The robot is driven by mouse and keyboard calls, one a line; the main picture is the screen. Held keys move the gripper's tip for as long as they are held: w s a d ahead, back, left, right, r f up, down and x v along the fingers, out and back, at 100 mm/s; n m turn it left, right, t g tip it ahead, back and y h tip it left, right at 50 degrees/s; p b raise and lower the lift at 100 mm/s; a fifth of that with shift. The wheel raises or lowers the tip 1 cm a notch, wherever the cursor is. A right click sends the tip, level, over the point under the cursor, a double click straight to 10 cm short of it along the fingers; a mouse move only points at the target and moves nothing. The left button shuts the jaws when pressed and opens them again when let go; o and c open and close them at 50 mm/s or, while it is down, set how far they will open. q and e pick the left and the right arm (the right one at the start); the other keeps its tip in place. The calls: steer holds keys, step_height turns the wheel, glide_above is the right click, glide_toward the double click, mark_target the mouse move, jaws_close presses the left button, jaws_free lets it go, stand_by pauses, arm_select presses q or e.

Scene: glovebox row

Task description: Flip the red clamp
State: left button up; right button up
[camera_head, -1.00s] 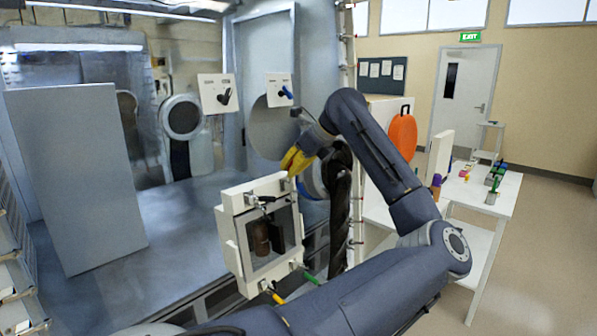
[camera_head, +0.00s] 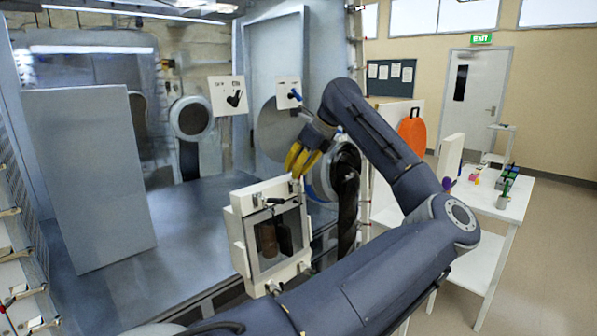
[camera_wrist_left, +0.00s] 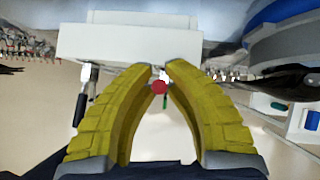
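The red clamp shows in the left wrist view as a round red tip (camera_wrist_left: 159,87) between my yellow fingers, just short of their tips. I cannot pick it out in the head view, where my gripper covers that spot. My left gripper (camera_head: 300,162) is by the upper right corner of the white framed box (camera_head: 238,232). In the wrist view its fingers (camera_wrist_left: 163,68) have a gap between their tips, and the red tip does not fill it. The box's white body (camera_wrist_left: 145,42) lies beyond the fingers. My right gripper is not in view.
A black-handled clamp (camera_wrist_left: 80,105) is left of the fingers in the wrist view. A round port with a dark sleeve (camera_head: 345,185) is close right of my gripper. Wall plates carry a black lever (camera_head: 234,98) and a blue lever (camera_head: 294,94). A white table (camera_head: 505,205) is at right.

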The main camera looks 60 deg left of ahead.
arm_select(q)
steer(key=shift+o, duration=1)
steer(key=shift+s+a+f, duration=0.1)
steer(key=shift+a+f, duration=0.05)
steer(key=o, duration=0.3)
steer(key=shift+d, duration=0.2)
steer(key=v, duration=1.2)
